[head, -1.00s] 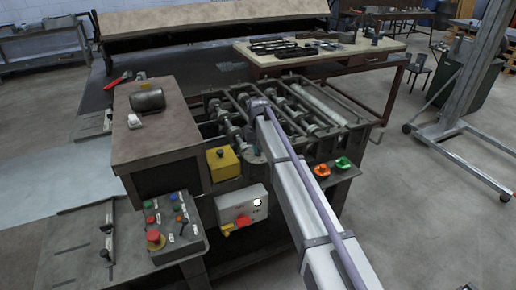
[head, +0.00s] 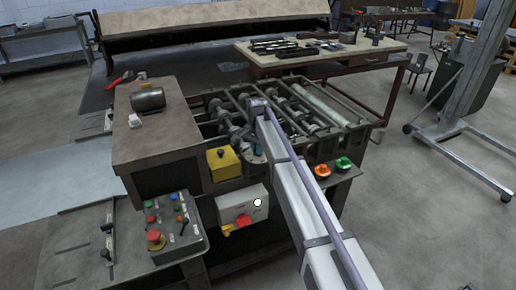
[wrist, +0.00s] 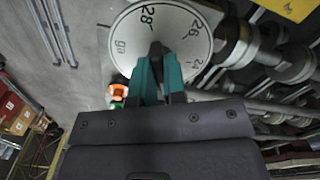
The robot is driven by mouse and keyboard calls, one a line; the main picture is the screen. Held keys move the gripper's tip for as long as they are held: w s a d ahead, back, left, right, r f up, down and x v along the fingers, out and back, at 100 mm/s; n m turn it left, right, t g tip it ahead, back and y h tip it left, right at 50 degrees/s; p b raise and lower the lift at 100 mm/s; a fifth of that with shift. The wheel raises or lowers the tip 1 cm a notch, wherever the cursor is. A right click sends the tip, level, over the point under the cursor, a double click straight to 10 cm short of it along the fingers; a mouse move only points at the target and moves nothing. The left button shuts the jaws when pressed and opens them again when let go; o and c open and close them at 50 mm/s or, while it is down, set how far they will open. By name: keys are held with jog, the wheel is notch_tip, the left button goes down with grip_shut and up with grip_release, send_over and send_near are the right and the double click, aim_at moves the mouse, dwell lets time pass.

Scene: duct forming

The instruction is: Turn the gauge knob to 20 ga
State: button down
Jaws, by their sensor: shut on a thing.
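My gripper (wrist: 158,72) has teal fingers in front of the dial's lower middle. It is shut on the dark gauge knob (wrist: 156,49), which is mostly hidden between the fingers. The knob's pointer and exact setting cannot be made out. In the head view my gripper (head: 258,149) is at the front of the roller machine (head: 300,115), and my arm hides most of the dial.
A yellow box (head: 223,163) and a grey switch box with a red knob (head: 240,207) are left of my arm. Orange and green buttons (head: 332,166) are to its right. A control panel (head: 170,225) stands front left. Rollers lie close beside the dial at the right in the wrist view.

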jog(key=m, duration=0.5)
jog(key=shift+m, duration=0.3)
jog(key=m, duration=0.5)
jog(key=shift+w+m, duration=0.1)
jog(key=shift+m, duration=0.2)
jog(key=c, duration=1.2)
grip_release()
notch_tip(320, 180, up, 11)
jog(key=p, duration=1)
jog(key=shift+f+p, duration=0.1)
jog(key=shift+p, duration=0.3)
